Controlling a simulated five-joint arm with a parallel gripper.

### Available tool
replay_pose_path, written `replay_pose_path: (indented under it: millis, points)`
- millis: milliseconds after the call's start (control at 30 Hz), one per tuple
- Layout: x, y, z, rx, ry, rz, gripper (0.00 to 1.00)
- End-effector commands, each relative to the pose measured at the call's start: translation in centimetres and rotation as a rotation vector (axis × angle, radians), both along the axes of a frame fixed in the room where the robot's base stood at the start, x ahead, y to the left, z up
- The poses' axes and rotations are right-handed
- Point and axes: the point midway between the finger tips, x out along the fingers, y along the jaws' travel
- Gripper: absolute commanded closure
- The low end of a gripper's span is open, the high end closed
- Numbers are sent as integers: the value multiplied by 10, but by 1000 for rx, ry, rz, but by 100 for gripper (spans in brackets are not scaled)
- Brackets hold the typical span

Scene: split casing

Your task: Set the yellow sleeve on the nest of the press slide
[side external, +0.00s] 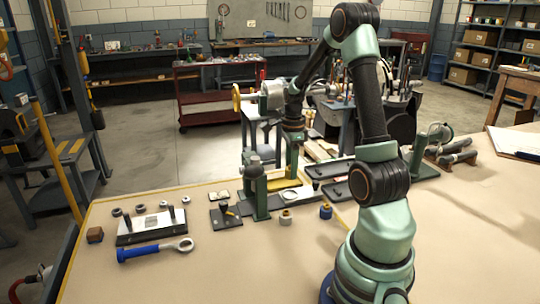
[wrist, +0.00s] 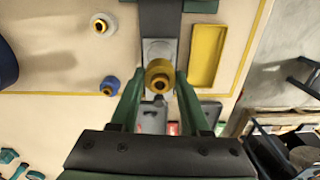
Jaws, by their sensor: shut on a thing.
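The yellow sleeve (wrist: 158,74) is between the fingertips of my gripper (wrist: 159,84) in the wrist view, with a dark hole showing in its end. My gripper is shut on it. In the side view my gripper (side external: 292,165) points down over the press area, and the sleeve cannot be made out there. The pale slide plate (side external: 290,196) lies by the green press (side external: 256,187). In the wrist view the slide (wrist: 153,48) shows behind the sleeve. The sleeve covers the nest there, and I cannot tell whether it touches it.
A yellow tray (wrist: 207,55) lies to the right of the slide in the wrist view. A blue sleeve (wrist: 109,86) and a tan sleeve (wrist: 101,24) stand to its left. A blue-handled wrench (side external: 155,250) and a pin fixture (side external: 152,225) lie at left.

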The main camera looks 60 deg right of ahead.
Motion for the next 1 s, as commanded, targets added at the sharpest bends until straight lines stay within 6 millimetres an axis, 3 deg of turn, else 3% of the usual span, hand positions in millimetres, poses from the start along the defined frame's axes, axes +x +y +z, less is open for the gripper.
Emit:
replay_pose_path:
  millis: [600, 1000]
  points:
    - [0, 1, -44, 1, 1, 0, 100]
    - [0, 0, -49, -1, -1, 0, 100]
